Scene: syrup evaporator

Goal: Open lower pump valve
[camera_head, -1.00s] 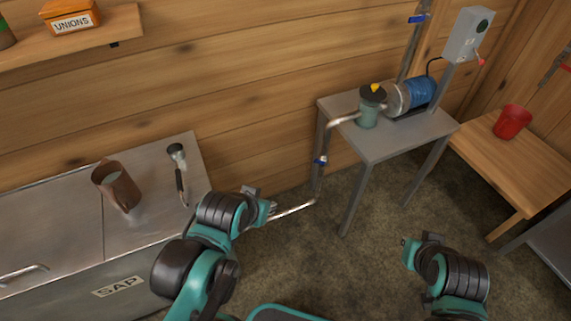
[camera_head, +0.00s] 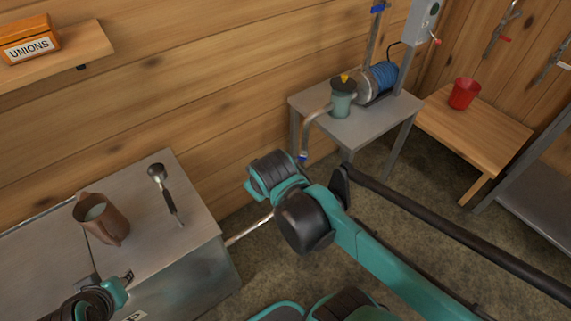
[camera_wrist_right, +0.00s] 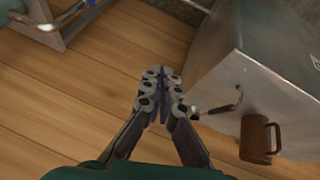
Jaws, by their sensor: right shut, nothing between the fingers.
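The lower pump valve, with a blue handle (camera_head: 302,157), is on the metal pipe below the pump (camera_head: 343,97), in the head view. My right arm reaches in from the lower right, its wrist just left of and below the valve. The right gripper is hidden behind that wrist in the head view. In the right wrist view the right gripper (camera_wrist_right: 160,75) is shut and empty, apart from anything. My left gripper (camera_head: 126,278) is at the lower left beside the steel SAP tank (camera_head: 185,290); its jaw state is unclear.
A brown mug (camera_head: 108,222) and a ladle-like tool (camera_head: 166,192) stand or lie on the tank. The grey pump table (camera_head: 370,128) stands by the wall. A wooden bench (camera_head: 470,140) holds a red cup (camera_head: 464,93). A second blue handle (camera_head: 379,8) is higher up.

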